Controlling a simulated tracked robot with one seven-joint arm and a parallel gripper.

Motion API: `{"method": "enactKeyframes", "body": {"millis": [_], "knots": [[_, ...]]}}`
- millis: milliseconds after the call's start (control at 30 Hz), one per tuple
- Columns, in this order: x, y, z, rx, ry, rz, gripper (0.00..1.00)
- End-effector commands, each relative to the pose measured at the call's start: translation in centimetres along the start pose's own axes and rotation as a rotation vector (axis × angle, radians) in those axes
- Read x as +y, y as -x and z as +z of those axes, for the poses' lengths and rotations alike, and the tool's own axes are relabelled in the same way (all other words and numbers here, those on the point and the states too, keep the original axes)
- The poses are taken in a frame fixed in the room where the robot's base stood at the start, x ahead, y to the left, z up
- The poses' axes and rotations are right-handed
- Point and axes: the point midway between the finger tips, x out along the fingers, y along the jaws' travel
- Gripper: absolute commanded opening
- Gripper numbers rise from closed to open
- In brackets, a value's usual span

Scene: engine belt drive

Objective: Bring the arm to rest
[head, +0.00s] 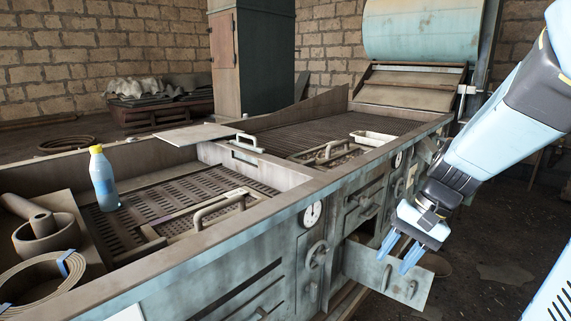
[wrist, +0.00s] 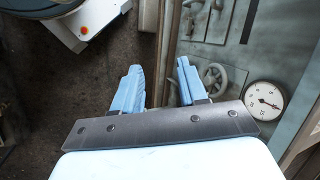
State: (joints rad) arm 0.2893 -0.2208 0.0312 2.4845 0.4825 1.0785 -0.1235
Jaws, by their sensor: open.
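My gripper (head: 401,258) hangs at the end of my blue and black arm on the right of the head view. Its two blue fingers point down and are apart, with nothing between them. It is in front of the bench's front face, near a pale open door panel (head: 388,276). The wrist view shows the same gripper (wrist: 158,85) with a gap between the fingers and dark floor and a panel edge beyond.
A long worn metal bench (head: 262,205) with grates fills the middle. A blue bottle with a yellow cap (head: 104,180) stands on it at left. A belt coil (head: 38,285) lies at front left. A dial (head: 312,214) and a handwheel (head: 317,254) stick out from the front.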

Motion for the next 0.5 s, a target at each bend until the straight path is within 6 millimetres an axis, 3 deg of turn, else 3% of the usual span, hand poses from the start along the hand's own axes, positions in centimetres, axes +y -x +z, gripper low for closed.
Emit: {"method": "enactKeyframes", "body": {"millis": [500], "knots": [[-1.0, 7.2, 4.7, 0.393, 0.360, 0.246, 0.42]]}}
